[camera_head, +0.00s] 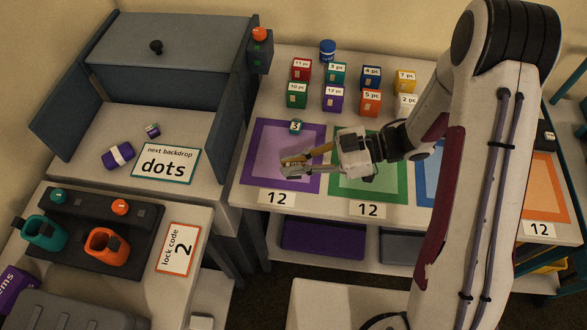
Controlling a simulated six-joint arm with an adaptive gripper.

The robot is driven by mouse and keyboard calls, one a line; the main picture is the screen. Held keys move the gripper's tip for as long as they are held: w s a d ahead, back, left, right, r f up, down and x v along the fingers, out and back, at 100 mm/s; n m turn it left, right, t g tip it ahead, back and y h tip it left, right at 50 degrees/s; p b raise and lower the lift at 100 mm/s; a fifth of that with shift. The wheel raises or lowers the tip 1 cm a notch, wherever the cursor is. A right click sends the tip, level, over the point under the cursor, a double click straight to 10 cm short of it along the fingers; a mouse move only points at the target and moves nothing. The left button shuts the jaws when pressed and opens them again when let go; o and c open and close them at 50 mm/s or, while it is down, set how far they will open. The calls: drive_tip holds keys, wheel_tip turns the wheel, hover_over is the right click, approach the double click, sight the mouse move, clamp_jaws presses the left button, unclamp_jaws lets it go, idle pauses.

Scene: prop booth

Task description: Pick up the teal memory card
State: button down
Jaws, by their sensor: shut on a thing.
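A small teal block marked 3 (296,127) sits at the top middle of the purple-bordered mat (262,140). It is the small teal item nearest my gripper; I cannot tell for certain that it is a memory card. My gripper (288,168) is low over the same mat, just below the teal block in the picture and apart from it. Its fingers point left and are shut on a small yellowish-brown thing (293,161) with pale marks. The fingers partly hide this thing, and its kind is unclear.
Several coloured boxes (333,98) stand behind the mats, with a blue-lidded jar (327,50). A green-bordered mat (400,190) lies right of the purple one. A grey cabinet (180,45) and a "dots" sign (165,164) stand left. Teal (42,232) and orange (106,245) holders sit front left.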

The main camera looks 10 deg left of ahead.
drive_tip(key=shift+r, duration=2.7)
